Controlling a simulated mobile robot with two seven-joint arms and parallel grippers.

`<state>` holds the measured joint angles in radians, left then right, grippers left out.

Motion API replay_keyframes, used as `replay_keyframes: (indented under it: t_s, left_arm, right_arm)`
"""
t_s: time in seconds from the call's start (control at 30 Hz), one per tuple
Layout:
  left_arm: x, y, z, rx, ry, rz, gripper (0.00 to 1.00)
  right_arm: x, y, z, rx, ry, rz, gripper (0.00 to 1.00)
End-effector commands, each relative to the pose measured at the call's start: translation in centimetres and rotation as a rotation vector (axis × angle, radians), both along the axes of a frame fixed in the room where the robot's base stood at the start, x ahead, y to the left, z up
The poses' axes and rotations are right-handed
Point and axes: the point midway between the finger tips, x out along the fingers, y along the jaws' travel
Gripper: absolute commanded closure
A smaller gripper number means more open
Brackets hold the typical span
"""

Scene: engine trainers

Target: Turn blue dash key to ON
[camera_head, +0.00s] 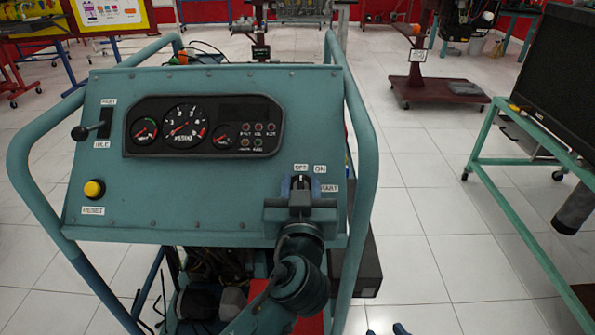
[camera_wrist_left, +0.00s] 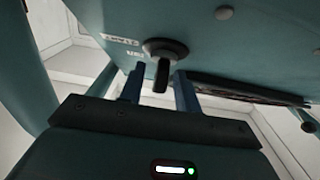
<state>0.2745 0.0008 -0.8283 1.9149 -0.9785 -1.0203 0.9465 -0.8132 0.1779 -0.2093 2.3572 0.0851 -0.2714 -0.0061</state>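The blue dash panel (camera_head: 215,90) faces me, with the key switch at its lower right under OFF, ON and START labels (camera_head: 320,169). My left gripper (camera_head: 300,184) is at the switch and covers most of it in the head view. In the left wrist view the dark key (camera_wrist_left: 162,75) sticks out from its round black base. The gripper's two blue fingers (camera_wrist_left: 160,92) stand on either side of the key, with gaps visible, so it is open around it. The key's exact angle is hard to tell; its visible top lies below OFF.
A yellow button (camera_head: 94,189) and a black lever (camera_head: 92,130) are on the panel's left side. Gauges (camera_head: 183,125) fill the middle. A tubular frame (camera_head: 359,150) surrounds the panel. A green cart with a monitor (camera_head: 555,75) stands at right, with clear floor between.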

Motion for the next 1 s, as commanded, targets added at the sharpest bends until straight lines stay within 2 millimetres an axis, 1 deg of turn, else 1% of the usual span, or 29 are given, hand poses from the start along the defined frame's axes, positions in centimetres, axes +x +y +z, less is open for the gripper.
replay_keyframes:
  t_s: [0.37,0.77,1.0]
  left_arm:
    - [-0.17,-0.09,-0.02,0.000,0.000,0.001,0.67]
    - [-0.15,-0.09,-0.01,0.000,0.000,0.001,0.99]
    - [-0.14,-0.08,0.02,0.001,0.000,0.000,1.00]
  right_arm:
    - [0.07,0.06,0.02,0.001,0.000,0.001,0.64]
    - [-0.18,0.07,-0.19,0.001,0.009,0.001,0.64]
    - [-0.18,0.05,-0.16,0.001,0.008,0.001,0.64]
